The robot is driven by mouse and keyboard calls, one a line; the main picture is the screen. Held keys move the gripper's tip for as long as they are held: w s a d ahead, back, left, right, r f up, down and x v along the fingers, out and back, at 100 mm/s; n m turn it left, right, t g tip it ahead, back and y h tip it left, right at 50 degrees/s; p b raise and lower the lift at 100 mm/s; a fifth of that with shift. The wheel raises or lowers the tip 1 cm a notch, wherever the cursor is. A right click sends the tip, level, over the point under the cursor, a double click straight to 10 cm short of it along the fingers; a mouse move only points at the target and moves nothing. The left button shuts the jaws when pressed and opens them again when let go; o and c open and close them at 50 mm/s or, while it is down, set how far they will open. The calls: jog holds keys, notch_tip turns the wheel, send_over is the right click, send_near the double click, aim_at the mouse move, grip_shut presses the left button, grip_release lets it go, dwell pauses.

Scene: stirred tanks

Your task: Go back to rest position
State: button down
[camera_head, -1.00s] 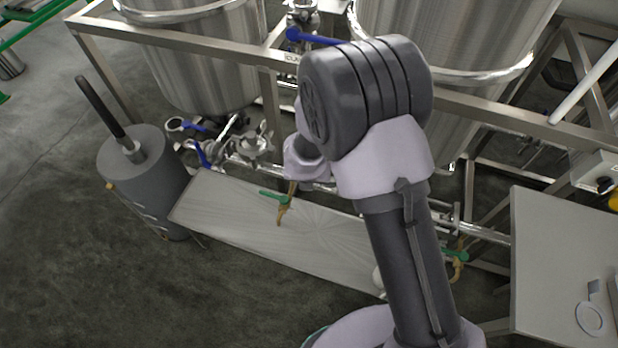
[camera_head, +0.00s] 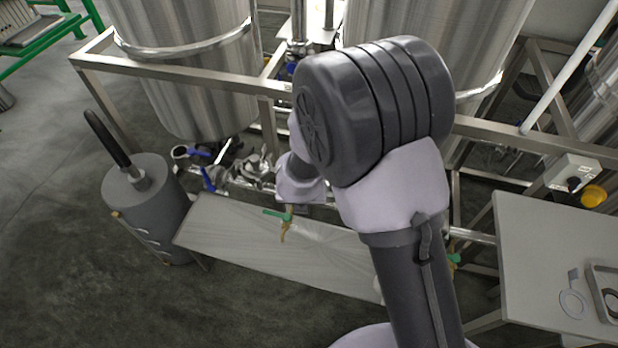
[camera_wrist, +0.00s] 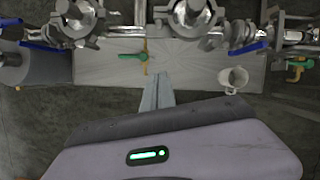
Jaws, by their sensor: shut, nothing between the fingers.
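My gripper (camera_wrist: 157,92) shows in the wrist view with its fingers together and nothing between them. It points toward the grey bench top (camera_wrist: 100,65) below the pipes, and its tips look apart from everything. In the head view my own arm hides the gripper. A white mug (camera_wrist: 233,78) stands on the bench to the right of the fingers in the wrist view. A green-handled brass valve (camera_wrist: 135,56) is just above and left of the fingertips; it also shows in the head view (camera_head: 284,222).
Steel tanks (camera_head: 195,75) stand in a metal frame (camera_head: 180,75) behind the arm. Valves with blue handles (camera_head: 208,180) stick out at the left. A grey cylinder (camera_head: 148,205) stands left of the bench. A side table (camera_head: 545,250) is at the right. The floor (camera_head: 60,270) at front left is clear.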

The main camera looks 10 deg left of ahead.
jog(key=d+r+n+t+y+b, duration=0.1)
jog(key=d+r+n+y+b, duration=0.15)
jog(key=r+n, duration=0.6)
jog(key=d+r+n+t+y+b, duration=0.1)
jog(key=d+r+n+y, duration=0.15)
jog(key=r+n, duration=0.65)
jog(key=s+d+r+n+h+b, duration=0.1)
jog(key=s+d+r+n, duration=0.1)
jog(key=s+d+n, duration=0.4)
jog(key=s+d+r+n+h+b, duration=0.1)
jog(key=s+d+r+n+h, duration=0.1)
jog(key=s+d+n, duration=0.4)
jog(key=s+d+r, duration=0.1)
jog(key=s+d, duration=0.2)
jog(key=s, duration=0.4)
jog(key=shift+s+r+g+h, duration=0.15)
jog(key=shift+r+g+h, duration=0.1)
jog(key=shift+g+h, duration=0.05)
jog(key=shift+n, duration=0.25)
